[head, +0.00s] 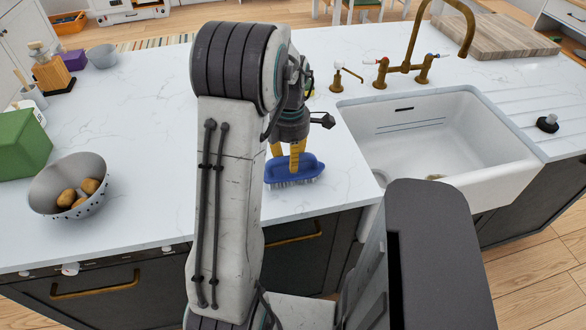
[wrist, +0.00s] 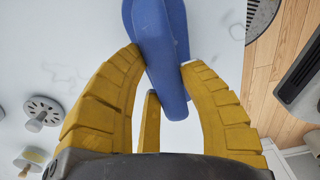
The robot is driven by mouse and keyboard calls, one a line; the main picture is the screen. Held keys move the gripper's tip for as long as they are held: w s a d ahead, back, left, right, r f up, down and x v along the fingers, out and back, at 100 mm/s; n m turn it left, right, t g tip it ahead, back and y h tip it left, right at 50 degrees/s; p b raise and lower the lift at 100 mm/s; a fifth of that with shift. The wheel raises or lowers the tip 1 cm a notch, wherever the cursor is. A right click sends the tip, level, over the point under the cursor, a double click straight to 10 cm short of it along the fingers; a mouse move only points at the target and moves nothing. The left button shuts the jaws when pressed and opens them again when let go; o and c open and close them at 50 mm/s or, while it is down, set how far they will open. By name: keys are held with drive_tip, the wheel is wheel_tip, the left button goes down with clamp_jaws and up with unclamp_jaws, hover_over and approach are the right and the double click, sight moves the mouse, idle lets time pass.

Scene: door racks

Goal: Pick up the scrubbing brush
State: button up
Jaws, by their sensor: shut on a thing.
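The scrubbing brush (head: 296,171) is blue with pale bristles pointing down. In the head view it is at the front part of the white countertop, left of the sink. My gripper (head: 286,154) has yellow fingers and is shut on the brush from above. In the wrist view the blue brush (wrist: 164,55) lies between the yellow fingers of my gripper (wrist: 160,72). I cannot tell whether the bristles touch the counter. My arm hides part of the counter behind it.
The white sink (head: 520,160) with a brass faucet (head: 409,66) is right of the brush. A grey colander (head: 45,186) with potatoes and a green box (head: 22,143) stand at the left. A wooden board (head: 490,36) lies at the back right. The counter's front edge is close to the brush.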

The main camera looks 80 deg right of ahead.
clamp_jaws()
drive_tip(key=shift+r, duration=0.55)
drive_tip(key=r, duration=0.3)
drive_tip(key=shift+s+d+r, duration=0.2)
drive_tip(key=shift+d, duration=0.15)
drive_tip(key=s+d+r+p, duration=0.1)
drive_tip(key=s+d+r, duration=0.5)
drive_tip(key=d, duration=0.2)
drive_tip(key=shift+s+d+r+p, duration=0.25)
drive_tip(key=shift+s+p, duration=0.05)
drive_tip(key=shift+s, duration=0.05)
